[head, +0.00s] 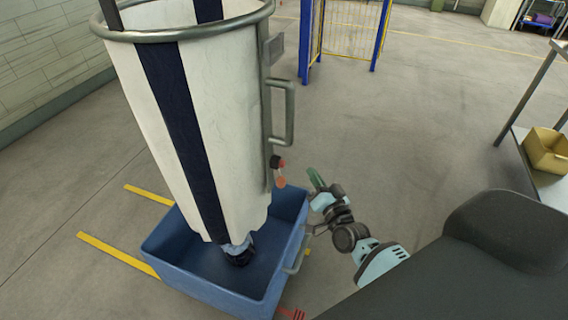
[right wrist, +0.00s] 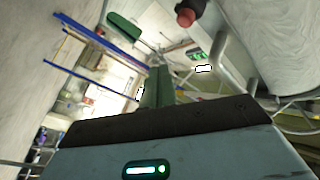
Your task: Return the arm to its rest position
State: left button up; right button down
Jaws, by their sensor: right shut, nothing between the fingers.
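My right arm reaches in from the lower right of the head view. Its gripper (head: 315,178), with green fingers, is beside the right side of the hanging sling bag. In the right wrist view the gripper's green fingers (right wrist: 158,85) are together with nothing between them. The sling bag (head: 180,120) is white with a dark blue stripe and hangs upright from a grey metal ring. Its lower end is in a blue bin (head: 272,282). Small red and orange knobs (head: 281,182) are at the bag frame's right side, apart from my gripper. My left gripper is not in view.
A grey handle (head: 289,112) sticks out from the bag's frame. A blue-posted yellow mesh fence (head: 350,27) stands behind. A bench with a yellow bin (head: 547,150) is at the right. Open concrete floor lies between them. Yellow floor lines lie left of the blue bin.

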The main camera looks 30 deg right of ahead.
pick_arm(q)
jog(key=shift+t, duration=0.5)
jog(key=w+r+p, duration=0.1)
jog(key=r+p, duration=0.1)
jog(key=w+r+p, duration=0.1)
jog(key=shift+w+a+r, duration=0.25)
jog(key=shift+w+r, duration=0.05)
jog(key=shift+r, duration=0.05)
pick_arm(e)
jog(key=s+a+f+n+g+y, duration=0.1)
jog(key=s+a+f+n+g, duration=0.2)
jog(key=s, duration=0.9)
jog(key=s+a+f+n+g+y, duration=0.1)
jog(key=s+a+f+n+g, duration=0.3)
jog(key=s, duration=0.8)
jog(key=s+a+f+n+g+y, duration=0.1)
jog(key=s+a+f+n+g, duration=0.2)
jog(key=s+a+f, duration=0.4)
jog(key=s+a, duration=0.1)
jog(key=s, duration=0.4)
jog(key=shift+f+g+y, duration=0.35)
jog(key=shift+g+y, duration=0.05)
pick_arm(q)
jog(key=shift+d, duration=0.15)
pick_arm(e)
jog(key=shift+a, duration=0.1)
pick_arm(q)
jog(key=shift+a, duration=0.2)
